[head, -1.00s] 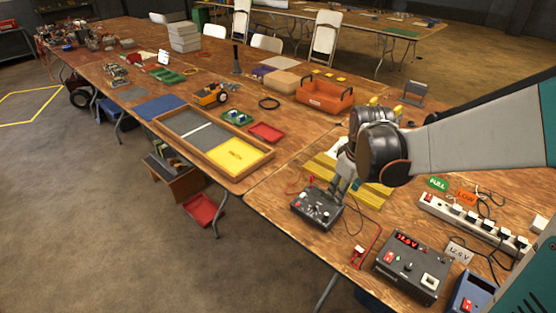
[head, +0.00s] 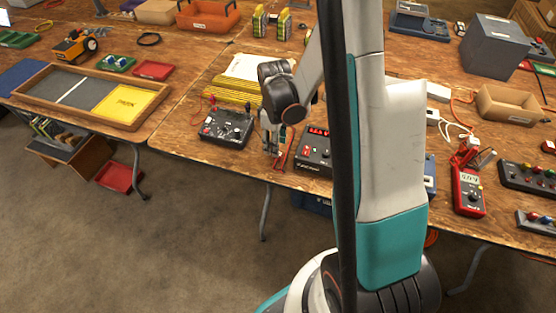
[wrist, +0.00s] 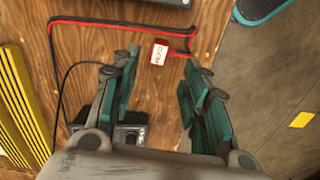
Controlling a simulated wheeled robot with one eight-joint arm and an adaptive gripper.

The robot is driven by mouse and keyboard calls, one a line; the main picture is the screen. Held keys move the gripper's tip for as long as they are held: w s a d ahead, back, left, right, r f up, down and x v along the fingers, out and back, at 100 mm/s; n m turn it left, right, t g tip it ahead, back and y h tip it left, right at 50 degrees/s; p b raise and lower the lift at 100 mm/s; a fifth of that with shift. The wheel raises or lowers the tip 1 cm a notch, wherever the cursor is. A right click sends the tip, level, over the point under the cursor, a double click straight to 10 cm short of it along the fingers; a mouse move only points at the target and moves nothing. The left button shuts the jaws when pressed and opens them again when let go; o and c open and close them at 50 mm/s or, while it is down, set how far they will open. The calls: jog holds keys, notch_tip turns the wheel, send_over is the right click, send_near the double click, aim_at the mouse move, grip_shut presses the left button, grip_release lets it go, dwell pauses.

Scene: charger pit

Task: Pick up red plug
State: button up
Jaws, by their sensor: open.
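The red plug (wrist: 159,52) is a small red block with a white, lettered label. It lies on the wooden table between the fingertip ends of my gripper (wrist: 162,62) in the wrist view, with a red and black cable beside it. The jaws are open, with teal pads on both sides, and no finger visibly touches the plug. In the head view my gripper (head: 272,148) points down over the table's front edge, and the red plug (head: 278,164) is partly hidden at its tips.
A black control box (head: 226,128) stands just left of my gripper. A dark charger with a red display (head: 317,150) stands just right, partly hidden by my arm. Yellow strips (head: 235,90) lie behind. The table's front edge is close.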

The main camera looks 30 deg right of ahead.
jog(key=shift+d+f+b, duration=0.15)
jog(key=shift+f+b, duration=1.45)
jog(key=shift+f, duration=1.45)
jog(key=shift+r, duration=0.1)
grip_shut()
